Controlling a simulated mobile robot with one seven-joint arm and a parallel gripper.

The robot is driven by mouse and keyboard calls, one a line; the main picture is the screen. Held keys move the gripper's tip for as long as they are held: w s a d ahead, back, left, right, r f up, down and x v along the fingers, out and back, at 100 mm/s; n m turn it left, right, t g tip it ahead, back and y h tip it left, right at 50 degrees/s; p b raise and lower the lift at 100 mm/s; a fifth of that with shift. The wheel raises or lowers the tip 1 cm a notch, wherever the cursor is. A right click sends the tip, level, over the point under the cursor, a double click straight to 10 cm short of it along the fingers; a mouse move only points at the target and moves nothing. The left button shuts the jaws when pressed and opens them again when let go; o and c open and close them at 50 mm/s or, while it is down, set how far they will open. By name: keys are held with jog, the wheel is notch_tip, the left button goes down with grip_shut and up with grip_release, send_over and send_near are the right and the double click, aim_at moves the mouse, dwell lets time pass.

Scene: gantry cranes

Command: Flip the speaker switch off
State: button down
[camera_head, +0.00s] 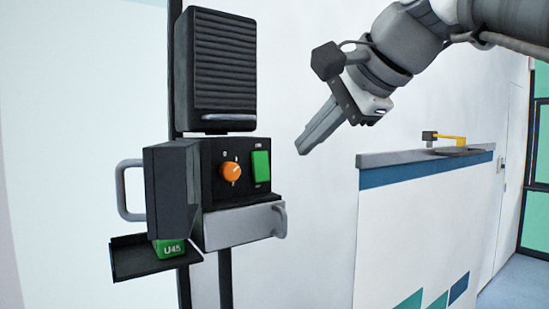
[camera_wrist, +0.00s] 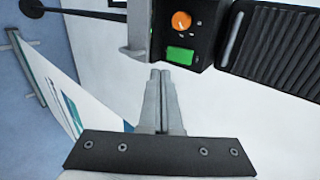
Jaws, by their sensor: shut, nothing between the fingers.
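The speaker switch is a green rocker (camera_head: 261,166) on the black front panel of the speaker unit, right of an orange knob (camera_head: 231,171). The green switch also shows in the wrist view (camera_wrist: 180,55), just beyond my fingertips and slightly to their right. Which way the rocker is tilted is too small to tell. The black ribbed speaker (camera_head: 221,70) stands above the panel. My gripper (camera_head: 303,148) is shut and empty, to the right of the switch in the head view and apart from it. Its two fingers lie together in the wrist view (camera_wrist: 161,75).
A grey drawer-like box with handles (camera_head: 243,225) sits under the panel. A dark open flap (camera_head: 172,190) and a tray with a green U45 block (camera_head: 169,248) are at left. A counter (camera_head: 425,158) with a yellow-armed item stands at right. The wall between is clear.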

send_near(257, 179)
notch_tip(257, 179, down, 3)
jog(key=w+a, duration=0.1)
jog(key=w+a+f+p, duration=0.1)
jog(key=w, duration=0.1)
jog(key=shift+w+a, duration=0.1)
jog(key=shift+w+a+f, duration=0.1)
jog(key=shift+w+a, duration=0.15)
jog(key=shift+w, duration=0.2)
jog(key=shift+w+a+f+b, duration=0.15)
jog(key=shift+f+b, duration=0.25)
jog(key=shift+b, duration=0.5)
jog(key=shift+r+t, duration=0.3)
jog(key=shift+r+p, duration=0.1)
jog(key=shift+p, duration=0.2)
